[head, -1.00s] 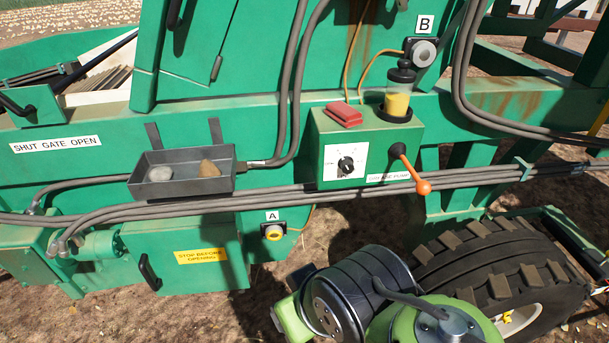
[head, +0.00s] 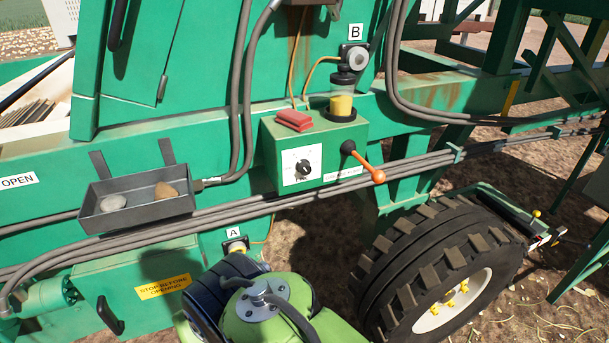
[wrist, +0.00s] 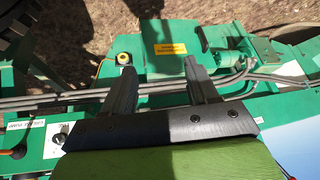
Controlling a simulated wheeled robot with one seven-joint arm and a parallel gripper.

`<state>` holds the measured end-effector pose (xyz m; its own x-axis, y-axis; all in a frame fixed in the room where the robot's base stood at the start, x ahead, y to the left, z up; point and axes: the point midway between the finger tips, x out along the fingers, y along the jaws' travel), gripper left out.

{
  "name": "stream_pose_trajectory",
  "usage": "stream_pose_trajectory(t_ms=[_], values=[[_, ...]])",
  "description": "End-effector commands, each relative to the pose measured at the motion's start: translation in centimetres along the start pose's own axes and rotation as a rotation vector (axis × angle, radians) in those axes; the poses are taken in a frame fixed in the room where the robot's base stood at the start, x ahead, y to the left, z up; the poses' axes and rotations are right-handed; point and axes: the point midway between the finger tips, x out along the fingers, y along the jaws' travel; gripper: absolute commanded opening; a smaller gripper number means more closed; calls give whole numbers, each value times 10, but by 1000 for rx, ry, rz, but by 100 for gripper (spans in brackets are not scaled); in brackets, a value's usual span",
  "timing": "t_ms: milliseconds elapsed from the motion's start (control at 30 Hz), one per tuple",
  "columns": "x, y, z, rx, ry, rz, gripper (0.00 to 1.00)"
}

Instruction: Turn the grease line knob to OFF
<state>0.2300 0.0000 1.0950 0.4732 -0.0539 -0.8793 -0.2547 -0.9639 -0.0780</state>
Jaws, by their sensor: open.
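The grease line knob (head: 303,167) is a small black dial on a white plate (head: 289,180), on the front of a green box. Its markings are too small to read, so I cannot tell its setting. The knob also shows near the left edge of the wrist view (wrist: 61,137), left of my gripper. My gripper (wrist: 160,82) is open and empty, its two dark fingers apart over the pipes and green panel. The head view shows my arm at the bottom; the gripper itself is hidden there.
An orange-tipped lever (head: 378,176) juts out right of the knob. A red block (head: 294,120) and a yellow-filled grease jar (head: 341,102) sit on the box. Grey pipes (head: 220,213) run below it. A tray with stones (head: 90,219) hangs left; a big tyre (head: 385,285) stands right.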

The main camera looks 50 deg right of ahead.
Motion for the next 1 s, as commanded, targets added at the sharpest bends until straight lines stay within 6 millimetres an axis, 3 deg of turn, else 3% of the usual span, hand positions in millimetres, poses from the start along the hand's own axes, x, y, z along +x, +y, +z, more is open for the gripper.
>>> stream_pose_trajectory(t_ms=[267, 433, 600, 767, 900, 1000], values=[[68, 10, -24, 383, -17, -40, 58], [115, 42, -42, 849, -10, -139, 58], [138, 90, -64, 1389, 56, -330, 58], [126, 157, -86, 1903, 193, -617, 58], [85, 232, -92, 2286, 378, -978, 58], [48, 277, -84, 2448, 507, -1242, 58]])
